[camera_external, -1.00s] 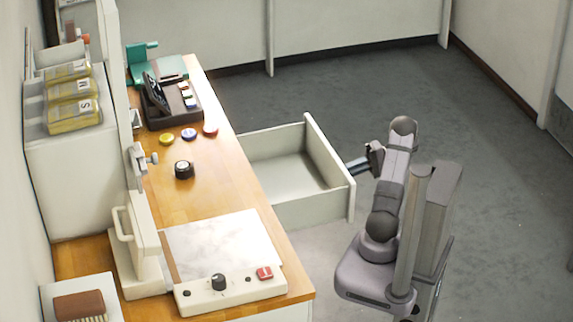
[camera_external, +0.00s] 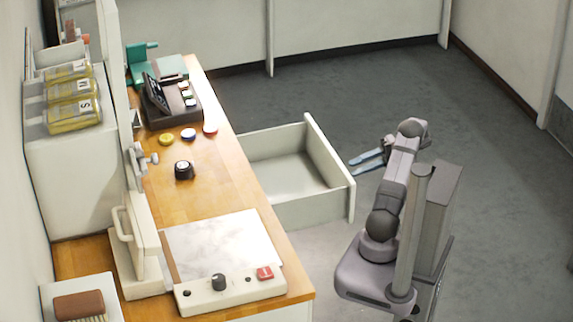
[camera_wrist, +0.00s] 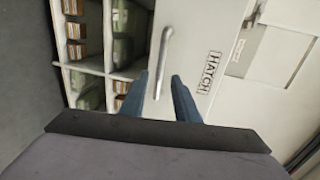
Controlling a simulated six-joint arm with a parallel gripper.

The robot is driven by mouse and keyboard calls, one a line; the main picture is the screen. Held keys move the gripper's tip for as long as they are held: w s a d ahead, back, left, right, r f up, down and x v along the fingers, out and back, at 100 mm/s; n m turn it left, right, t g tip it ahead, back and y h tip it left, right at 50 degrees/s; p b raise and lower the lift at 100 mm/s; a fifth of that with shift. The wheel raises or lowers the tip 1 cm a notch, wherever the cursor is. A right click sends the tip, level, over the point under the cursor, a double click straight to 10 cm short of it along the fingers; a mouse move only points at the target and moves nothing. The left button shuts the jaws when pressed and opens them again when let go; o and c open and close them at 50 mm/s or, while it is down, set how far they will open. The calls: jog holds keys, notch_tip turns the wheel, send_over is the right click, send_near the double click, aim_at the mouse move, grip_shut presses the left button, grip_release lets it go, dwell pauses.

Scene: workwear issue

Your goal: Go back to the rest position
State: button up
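My gripper (camera_external: 369,161) is just right of the pulled-out drawer (camera_external: 352,198) in the external view, apart from its front panel. Its two bluish fingers are spread with nothing between them. In the wrist view my gripper (camera_wrist: 161,80) also shows open and empty, pointing at a pale cabinet front with a hatch door (camera_wrist: 195,40) and a bar handle (camera_wrist: 162,62). The drawer stands open, and its visible inside looks empty.
The wooden counter (camera_external: 215,175) holds a card terminal (camera_external: 170,100), a black knob (camera_external: 184,170), coloured discs and a white panel with a red button (camera_external: 265,272). Shelves (camera_wrist: 90,68) with packed goods show left of the hatch. Grey floor (camera_external: 420,90) beyond my arm is clear.

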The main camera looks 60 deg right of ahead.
jog(key=shift+v, duration=0.8)
